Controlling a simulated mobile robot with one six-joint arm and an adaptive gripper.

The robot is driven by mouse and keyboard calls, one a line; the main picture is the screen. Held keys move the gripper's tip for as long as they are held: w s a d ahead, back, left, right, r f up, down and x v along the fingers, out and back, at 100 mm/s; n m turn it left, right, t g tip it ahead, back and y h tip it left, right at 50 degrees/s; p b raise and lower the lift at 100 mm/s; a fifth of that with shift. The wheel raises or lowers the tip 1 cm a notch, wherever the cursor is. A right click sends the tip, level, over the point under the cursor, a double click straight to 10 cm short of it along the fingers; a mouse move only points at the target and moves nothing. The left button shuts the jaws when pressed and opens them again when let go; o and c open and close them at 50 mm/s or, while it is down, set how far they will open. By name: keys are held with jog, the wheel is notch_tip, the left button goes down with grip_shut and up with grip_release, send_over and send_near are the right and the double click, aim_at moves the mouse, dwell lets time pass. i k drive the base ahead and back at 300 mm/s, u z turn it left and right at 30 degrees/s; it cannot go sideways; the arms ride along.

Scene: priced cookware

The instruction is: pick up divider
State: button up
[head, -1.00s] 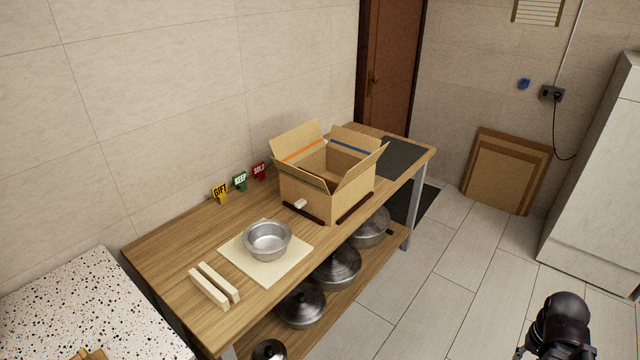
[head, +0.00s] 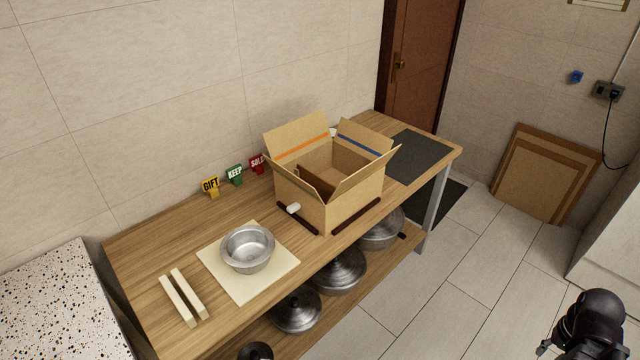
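An open cardboard box (head: 352,208) stands on the wooden table with its flaps spread. A darker brown upright panel (head: 316,183) shows inside it and looks like the divider; its lower part is hidden by the box walls. My arm's dark end, with my gripper (head: 553,347), is at the lower right corner, over the floor and well apart from the box and table. It is partly cut off by the frame, and I cannot make out whether its fingers are open or shut.
A metal bowl (head: 247,248) sits on a cream board (head: 222,277), with two pale bars (head: 183,297) to its left. GIFT, KEEP and SOLD signs (head: 235,175) stand along the wall. Lidded pots (head: 340,270) fill the lower shelf. The tiled floor (head: 465,265) right of the table is clear.

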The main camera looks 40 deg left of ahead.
aim_at(325, 189)
jog(key=i, duration=0.4)
jog(key=u, duration=1.65)
jog(key=k, duration=0.5)
jog(key=u, duration=0.1)
